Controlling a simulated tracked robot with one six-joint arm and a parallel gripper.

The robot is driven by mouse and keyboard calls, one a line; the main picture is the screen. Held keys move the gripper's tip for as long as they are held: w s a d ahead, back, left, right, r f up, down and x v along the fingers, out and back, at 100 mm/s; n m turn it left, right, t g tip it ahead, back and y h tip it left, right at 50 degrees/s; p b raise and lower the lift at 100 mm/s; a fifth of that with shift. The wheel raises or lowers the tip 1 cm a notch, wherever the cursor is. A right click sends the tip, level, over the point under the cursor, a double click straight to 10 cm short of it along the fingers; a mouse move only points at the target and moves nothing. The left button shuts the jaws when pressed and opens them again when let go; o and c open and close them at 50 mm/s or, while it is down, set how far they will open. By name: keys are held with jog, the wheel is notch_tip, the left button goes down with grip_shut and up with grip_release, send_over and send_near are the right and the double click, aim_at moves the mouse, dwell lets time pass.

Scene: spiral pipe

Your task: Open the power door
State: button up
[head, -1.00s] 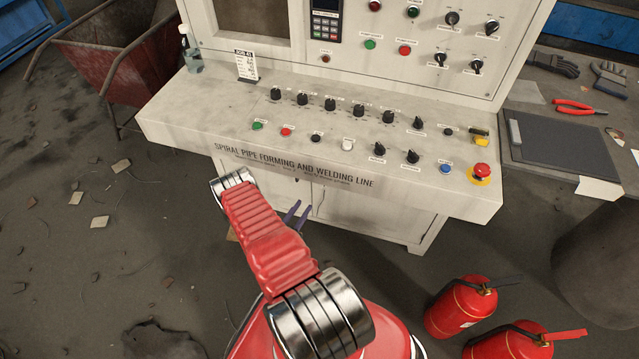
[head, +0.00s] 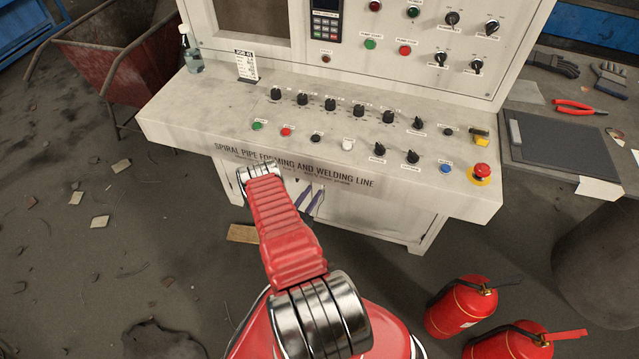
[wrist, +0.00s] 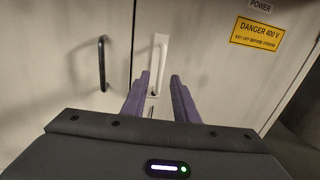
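The power door (wrist: 215,80) is a pale cabinet door with a "POWER" label and a yellow "DANGER 400 V" sign (wrist: 257,33) in the wrist view. Its white upright handle (wrist: 158,65) is near its left edge. The door looks shut. My gripper (wrist: 157,77) has two purple fingers, spread apart, one on each side of the white handle in the picture. I cannot tell whether they touch it. In the head view my gripper (head: 312,194) is below the desk's front edge, at the cabinet doors, partly hidden by my arm.
A black handle (wrist: 103,63) is on the neighbouring left door. The control desk (head: 190,120) overhangs the doors. Red fire extinguishers (head: 463,305) stand on the floor at the right. A red cart (head: 115,70) is at the left. The left floor holds scattered debris.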

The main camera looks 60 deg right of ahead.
jog(key=d, duration=0.6)
jog(key=shift+s, duration=0.1)
jog(key=shift+c, duration=0.6)
grip_shut()
dwell(0.6)
